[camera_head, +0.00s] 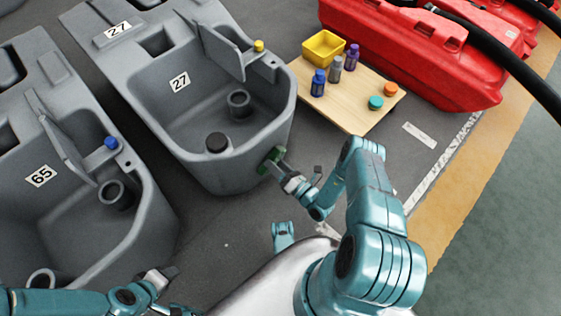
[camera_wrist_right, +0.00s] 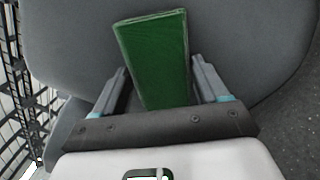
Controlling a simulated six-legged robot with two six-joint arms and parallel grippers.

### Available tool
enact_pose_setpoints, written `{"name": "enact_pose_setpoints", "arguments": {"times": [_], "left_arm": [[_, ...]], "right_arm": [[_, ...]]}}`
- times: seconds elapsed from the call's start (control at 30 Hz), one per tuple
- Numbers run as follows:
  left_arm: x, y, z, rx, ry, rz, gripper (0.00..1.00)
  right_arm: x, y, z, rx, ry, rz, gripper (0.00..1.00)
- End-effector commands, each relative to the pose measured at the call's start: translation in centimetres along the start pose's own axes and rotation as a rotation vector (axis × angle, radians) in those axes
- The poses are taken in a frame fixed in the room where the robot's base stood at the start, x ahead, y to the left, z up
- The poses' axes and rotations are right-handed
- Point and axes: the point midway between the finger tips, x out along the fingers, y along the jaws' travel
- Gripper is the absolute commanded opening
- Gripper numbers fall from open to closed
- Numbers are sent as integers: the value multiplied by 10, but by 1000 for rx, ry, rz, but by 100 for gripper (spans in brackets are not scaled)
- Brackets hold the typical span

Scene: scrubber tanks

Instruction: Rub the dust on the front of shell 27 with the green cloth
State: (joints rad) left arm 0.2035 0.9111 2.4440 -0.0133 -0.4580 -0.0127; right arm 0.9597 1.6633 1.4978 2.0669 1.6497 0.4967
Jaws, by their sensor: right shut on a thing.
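Shell 27 (camera_head: 215,170) is a grey open tank labelled 27, left of centre in the head view. My right gripper (camera_head: 279,166) is at the right side of its rounded front, shut on the green cloth (camera_head: 268,160). The cloth is at the shell's outer wall; I cannot tell whether it touches. In the right wrist view the folded cloth (camera_wrist_right: 155,60) sticks out between the fingers, with the grey wall (camera_wrist_right: 70,40) behind it. I cannot make out the dust. My left gripper (camera_head: 162,275) is low at the left, away from the shell; its jaws are unclear.
Shell 65 (camera_head: 85,215) stands close on the left. A wooden board (camera_head: 345,112) with a yellow bin (camera_head: 323,47), several small bottles and two round caps lies to the right. A red tank (camera_head: 420,55) and black hoses are behind it. The floor in front is clear.

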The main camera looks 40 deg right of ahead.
Motion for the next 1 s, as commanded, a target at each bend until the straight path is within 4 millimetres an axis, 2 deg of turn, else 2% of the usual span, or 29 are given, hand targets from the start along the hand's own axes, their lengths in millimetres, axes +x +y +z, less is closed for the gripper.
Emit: {"name": "enact_pose_setpoints", "arguments": {"times": [0.2,0.47,0.73,1.0], "left_arm": [[-4,2,-1,0,0,0,43],[-5,2,-1,0,0,0,43],[-8,3,-1,0,0,0,43],[-8,3,-1,0,0,0,43]], "right_arm": [[-1,15,-16,2,3,2,45],[-1,21,-24,1,1,0,45],[1,36,-42,1,1,0,45],[2,38,-44,-1,1,1,45]]}}
